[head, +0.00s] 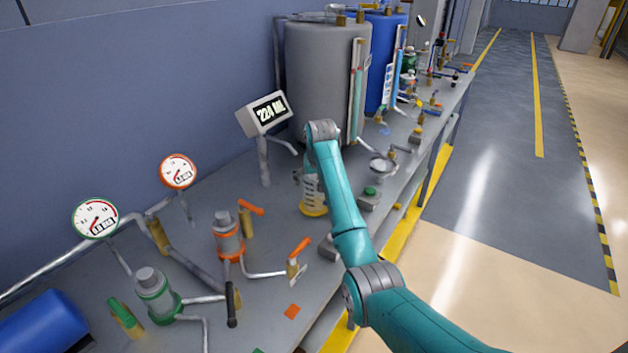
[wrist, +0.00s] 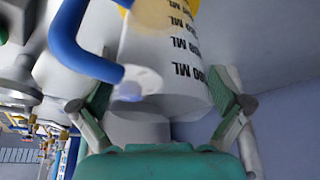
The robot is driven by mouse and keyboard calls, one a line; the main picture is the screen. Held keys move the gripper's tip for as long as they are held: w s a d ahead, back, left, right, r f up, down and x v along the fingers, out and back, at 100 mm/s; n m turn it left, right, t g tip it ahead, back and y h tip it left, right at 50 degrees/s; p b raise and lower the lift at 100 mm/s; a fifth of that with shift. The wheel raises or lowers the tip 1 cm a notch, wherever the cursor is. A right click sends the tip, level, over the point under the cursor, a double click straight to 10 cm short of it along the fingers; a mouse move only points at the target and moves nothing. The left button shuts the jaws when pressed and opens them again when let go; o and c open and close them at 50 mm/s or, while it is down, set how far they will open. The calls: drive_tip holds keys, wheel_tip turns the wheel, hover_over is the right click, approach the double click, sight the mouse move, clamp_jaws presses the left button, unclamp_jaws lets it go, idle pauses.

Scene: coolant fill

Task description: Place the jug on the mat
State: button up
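In the head view my forearm partly hides the gripper and the jug. I cannot pick out the mat with certainty.
A grey tank (head: 325,75) and a blue tank (head: 380,60) stand behind. A display (head: 264,114) reads about 224 ML. Valves, pipes and gauges (head: 178,171) crowd the left bench. A small orange square (head: 292,311) lies near the front edge. A funnel (head: 382,166) is right of my arm.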

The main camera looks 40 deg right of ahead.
drive_tip(key=v, duration=1.1)
drive_tip(key=shift+r, duration=0.35)
drive_tip(key=shift+s+r, duration=0.15)
drive_tip(key=shift+r, duration=0.1)
